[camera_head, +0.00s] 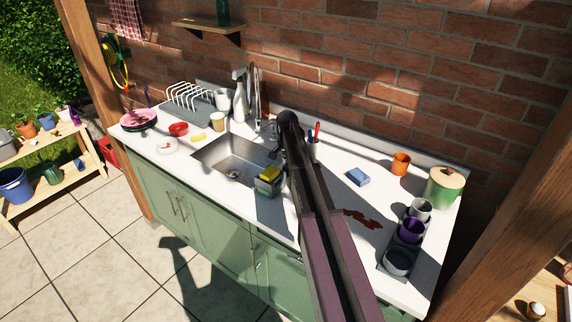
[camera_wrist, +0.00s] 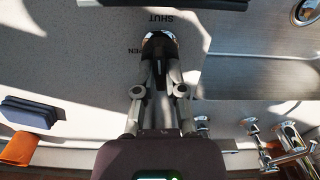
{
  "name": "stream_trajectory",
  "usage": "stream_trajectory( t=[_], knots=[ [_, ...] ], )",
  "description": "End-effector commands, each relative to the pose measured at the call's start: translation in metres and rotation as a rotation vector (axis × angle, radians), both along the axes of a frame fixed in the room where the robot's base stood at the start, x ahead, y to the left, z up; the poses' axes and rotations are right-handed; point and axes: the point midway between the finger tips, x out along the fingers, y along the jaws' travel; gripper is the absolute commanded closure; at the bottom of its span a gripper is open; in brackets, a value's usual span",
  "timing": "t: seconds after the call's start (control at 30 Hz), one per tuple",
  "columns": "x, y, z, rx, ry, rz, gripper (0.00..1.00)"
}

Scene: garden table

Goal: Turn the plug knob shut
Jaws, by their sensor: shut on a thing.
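In the head view, my gripper (camera_head: 280,155) is at the right edge of the sink (camera_head: 222,152); my arm hides the knob.
The tap (camera_head: 257,95) and a spray bottle (camera_head: 240,100) stand behind the sink. A caddy with a yellow sponge (camera_head: 268,182) is at its front right. A blue sponge (camera_head: 358,176), orange cup (camera_head: 401,163) and green canister (camera_head: 444,188) stand to the right.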

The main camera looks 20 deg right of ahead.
Motion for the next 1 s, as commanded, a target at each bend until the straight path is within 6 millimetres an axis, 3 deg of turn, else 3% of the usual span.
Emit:
stream_trajectory(
  t=[0.13,0.2,0.27,0.3,1.0],
  knots=[
    [-0.0037,-0.0014,-0.0005,-0.002,0.007,-0.001,1.00],
    [-0.0038,-0.0015,-0.0005,-0.003,0.008,-0.001,0.71],
    [-0.0035,-0.0014,-0.0005,-0.002,0.007,0.000,0.53],
    [-0.0031,-0.0014,-0.0004,-0.002,0.006,0.000,0.51],
    [-0.0006,-0.0005,0.0088,-0.001,0.002,0.002,0.51]
  ],
)
